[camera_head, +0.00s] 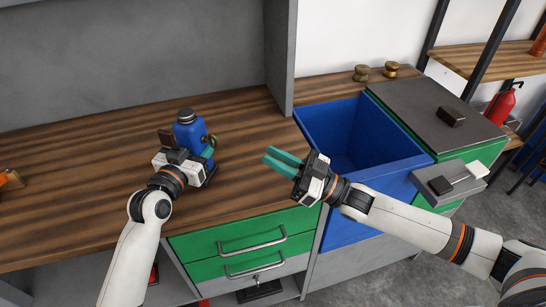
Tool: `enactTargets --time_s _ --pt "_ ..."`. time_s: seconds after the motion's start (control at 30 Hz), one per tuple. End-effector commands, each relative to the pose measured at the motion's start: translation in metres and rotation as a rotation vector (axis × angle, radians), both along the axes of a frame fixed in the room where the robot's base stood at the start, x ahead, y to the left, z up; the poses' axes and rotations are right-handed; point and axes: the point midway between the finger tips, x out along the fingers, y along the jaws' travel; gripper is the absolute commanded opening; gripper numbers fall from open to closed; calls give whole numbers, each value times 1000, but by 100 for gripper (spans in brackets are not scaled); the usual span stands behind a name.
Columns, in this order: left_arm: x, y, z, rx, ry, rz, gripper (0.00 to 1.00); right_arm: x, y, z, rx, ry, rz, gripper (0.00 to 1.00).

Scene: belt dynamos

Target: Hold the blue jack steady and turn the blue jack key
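The blue jack (188,131), a bottle-shaped body with a dark cap, stands upright on the wooden worktop. My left gripper (205,155) is at its front, with a teal finger showing on the jack's right side. Its other finger is hidden, so I cannot tell whether it is shut on the jack. A small brass-coloured part (212,141) shows at the jack's right side; I cannot tell if it is the key. My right gripper (267,155) is to the right of the jack, apart from it. Its two teal fingers point left with a narrow gap and nothing between them.
A deep blue bin (395,165) stands right of the worktop (90,165). A grey panel (281,60) rises behind my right gripper. Two brass pieces (391,70) sit at the back. Green drawers (245,233) are below the front edge. Worktop between jack and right gripper is clear.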

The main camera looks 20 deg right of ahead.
Motion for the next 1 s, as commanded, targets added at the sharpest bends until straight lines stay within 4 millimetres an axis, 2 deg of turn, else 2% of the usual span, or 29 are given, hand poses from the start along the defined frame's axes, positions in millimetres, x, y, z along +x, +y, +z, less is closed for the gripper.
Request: enactTargets --time_s 0.1,0.13,0.27,0.3,0.67,0.77,1.0 --pt "0 0 1 0 -2 0 0 0 0 0 0 0 0 18" --pt "0 0 1 0 -2 0 52 0 0 0 0 0 0 18" --pt "0 0 1 0 -2 0 74 0 0 0 0 0 0 18" --pt "0 0 1 0 -1 0 76 0 0 0 0 0 0 18" --pt "-5 5 0 2 -1 1 76 0 0 0 0 0 0 18" --pt "-17 13 -1 1 -1 1 76 0 0 0 0 0 0 18" --pt "-60 43 -1 4 0 1 76 0 0 0 0 0 0 18"
